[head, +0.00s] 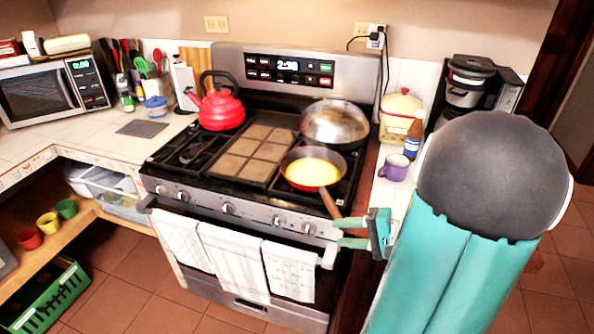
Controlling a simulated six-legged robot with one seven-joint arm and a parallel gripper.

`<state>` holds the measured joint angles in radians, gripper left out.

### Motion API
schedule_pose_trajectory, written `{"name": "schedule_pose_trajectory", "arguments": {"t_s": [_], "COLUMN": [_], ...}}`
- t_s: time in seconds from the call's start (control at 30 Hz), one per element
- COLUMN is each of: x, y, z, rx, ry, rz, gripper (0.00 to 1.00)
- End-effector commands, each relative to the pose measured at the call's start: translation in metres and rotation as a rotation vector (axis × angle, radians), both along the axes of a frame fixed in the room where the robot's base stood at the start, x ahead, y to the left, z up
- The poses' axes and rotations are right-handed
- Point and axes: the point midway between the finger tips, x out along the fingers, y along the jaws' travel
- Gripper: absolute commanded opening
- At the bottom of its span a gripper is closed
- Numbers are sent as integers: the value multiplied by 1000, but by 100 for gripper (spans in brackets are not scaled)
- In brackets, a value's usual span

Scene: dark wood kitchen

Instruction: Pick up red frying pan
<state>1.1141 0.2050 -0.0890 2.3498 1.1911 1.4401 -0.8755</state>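The red frying pan (333,160) sits on the front right burner of the stove, with a yellow filling (312,173) inside. Its red outer side shows along the lower edge, and its brown handle (330,204) points toward the front right, past the stove's front edge. My gripper (343,233) is just below the end of the handle in the picture. Whether a finger touches the handle tip cannot be told.
A domed metal lid or pan (334,122) stands right behind the frying pan. A red kettle (220,108) is on the back left burner. A purple mug (394,167), a bottle (413,138) and a coffee maker (470,82) stand to the right. Towels (232,262) hang on the oven front.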

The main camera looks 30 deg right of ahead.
Motion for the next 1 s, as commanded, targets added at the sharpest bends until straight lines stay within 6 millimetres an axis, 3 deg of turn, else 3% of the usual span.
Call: {"name": "schedule_pose_trajectory", "arguments": {"t_s": [0.03, 0.1, 0.2, 0.3, 0.43, 0.73, 1.0], "x": [-10, -20, -34, -40, -27, 28, 50], "y": [-25, -52, -79, -91, -89, -71, -64], "z": [-7, -12, -18, -21, -22, -30, -33], "rx": [33, 53, 65, 67, 66, 67, 67], "ry": [-43, -103, -162, -190, -199, -195, -195], "rz": [-88, -185, -285, -335, -340, -334, -335], "gripper": [40, 40, 40, 40, 40, 40, 40]}}
